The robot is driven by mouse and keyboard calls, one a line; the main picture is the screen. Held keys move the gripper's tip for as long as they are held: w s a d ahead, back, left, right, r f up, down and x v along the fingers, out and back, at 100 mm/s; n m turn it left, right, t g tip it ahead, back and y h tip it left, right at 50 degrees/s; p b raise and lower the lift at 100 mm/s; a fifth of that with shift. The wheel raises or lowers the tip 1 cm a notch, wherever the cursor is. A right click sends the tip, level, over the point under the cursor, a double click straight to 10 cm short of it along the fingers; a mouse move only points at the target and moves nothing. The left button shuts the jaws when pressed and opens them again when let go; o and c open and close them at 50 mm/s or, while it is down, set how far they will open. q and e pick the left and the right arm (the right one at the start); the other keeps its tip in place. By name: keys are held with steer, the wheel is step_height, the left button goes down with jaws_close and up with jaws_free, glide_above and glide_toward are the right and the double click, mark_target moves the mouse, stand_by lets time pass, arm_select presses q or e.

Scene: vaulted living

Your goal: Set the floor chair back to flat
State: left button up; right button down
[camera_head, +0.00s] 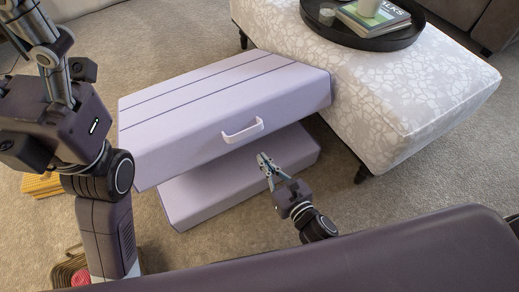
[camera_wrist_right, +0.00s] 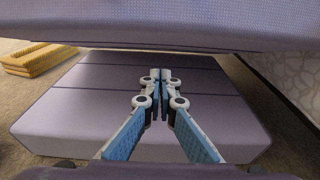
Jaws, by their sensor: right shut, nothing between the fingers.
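The lavender floor chair stands on the carpet in the head view. Its back (camera_head: 215,100) is a thick striped panel tilted over the seat (camera_head: 195,193), with a wedge-shaped gap between them at the front. A white handle (camera_head: 243,131) is on the back's front edge. My right gripper (camera_head: 263,158) is shut and empty, just below the handle at the gap's mouth. The right wrist view shows the shut fingers (camera_wrist_right: 161,76) pointing in over the seat (camera_wrist_right: 85,110), below the back's edge (camera_wrist_right: 160,25). My left arm is at the left; its gripper is out of view.
A patterned ottoman (camera_head: 420,90) with a dark round tray (camera_head: 375,42) stands close to the chair's right side. A yellow stack (camera_head: 42,185) and a basket (camera_head: 70,270) sit on the carpet at left. Carpet in front of the chair is clear.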

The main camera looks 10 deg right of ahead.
steer(key=shift+w+a+r, duration=0.2)
steer(key=shift+w+r, duration=0.45)
steer(key=shift+r, duration=0.25)
steer(key=shift+w+a+r, duration=0.2)
steer(key=shift+w+r, duration=0.45)
steer(key=shift+r, duration=0.2)
